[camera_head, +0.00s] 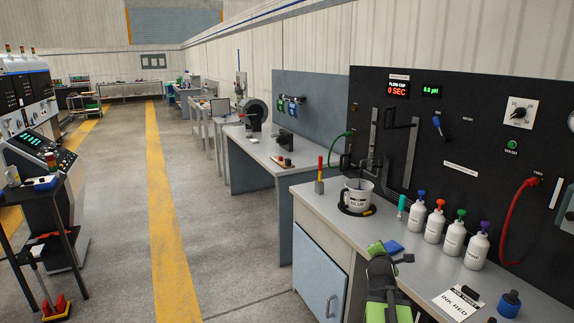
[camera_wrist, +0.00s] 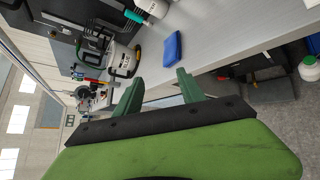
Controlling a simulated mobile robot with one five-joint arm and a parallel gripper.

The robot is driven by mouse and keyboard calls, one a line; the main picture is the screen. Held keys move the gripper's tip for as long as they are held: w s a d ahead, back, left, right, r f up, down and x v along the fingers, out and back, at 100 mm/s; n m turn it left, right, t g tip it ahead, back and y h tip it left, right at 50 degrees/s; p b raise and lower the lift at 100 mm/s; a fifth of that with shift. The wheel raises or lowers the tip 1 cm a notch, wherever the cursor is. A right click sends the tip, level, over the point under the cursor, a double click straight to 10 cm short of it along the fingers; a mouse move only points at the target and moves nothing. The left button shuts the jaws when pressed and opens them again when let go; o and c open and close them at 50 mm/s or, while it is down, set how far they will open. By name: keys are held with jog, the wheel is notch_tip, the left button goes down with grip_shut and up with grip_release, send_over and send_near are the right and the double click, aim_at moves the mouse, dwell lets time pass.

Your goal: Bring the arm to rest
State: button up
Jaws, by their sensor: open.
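My gripper (camera_wrist: 158,88) shows in the wrist view with its two green fingers spread apart and nothing between them. In the head view my green and black arm rises from the bottom edge, in front of the workbench (camera_head: 311,205). A folded blue cloth (camera_head: 393,247) lies on the bench just beyond the arm. The cloth also shows in the wrist view (camera_wrist: 172,50), ahead of the fingers and apart from them.
A white cup labelled BLUE (camera_head: 357,196) stands on a dark round base. Several white bottles (camera_head: 453,240) with coloured caps line the bench. An INK RED card (camera_head: 459,303) and a blue pot (camera_head: 509,304) lie at right. The aisle floor (camera_head: 230,250) at left is clear.

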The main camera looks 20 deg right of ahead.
jog(key=w+a+f+m+g+y, duration=0.1)
jog(key=w+a+f+m+y, duration=0.15)
jog(key=a, duration=0.95)
jog(key=w+a+f+m+g+y, duration=0.1)
jog(key=a+f+y, duration=0.15)
jog(key=a, duration=0.85)
jog(key=w+a+f+m+g+y, duration=0.15)
jog(key=a+f, duration=0.25)
jog(key=a, duration=0.8)
jog(key=s+a+f+m+g+y, duration=0.1)
jog(key=s+a+f+m+g, duration=0.1)
jog(key=s+m, duration=0.4)
jog(key=s+a+f+m+g+y, duration=0.1)
jog(key=s+a+m+g, duration=0.3)
jog(key=s, duration=0.4)
jog(key=a+f+m, duration=0.1)
jog(key=m, duration=0.1)
jog(key=shift+a+f+m+p, duration=0.25)
jog(key=shift+a+m+p, duration=0.05)
jog(key=shift+p, duration=0.05)
jog(key=shift+g+y, duration=0.25)
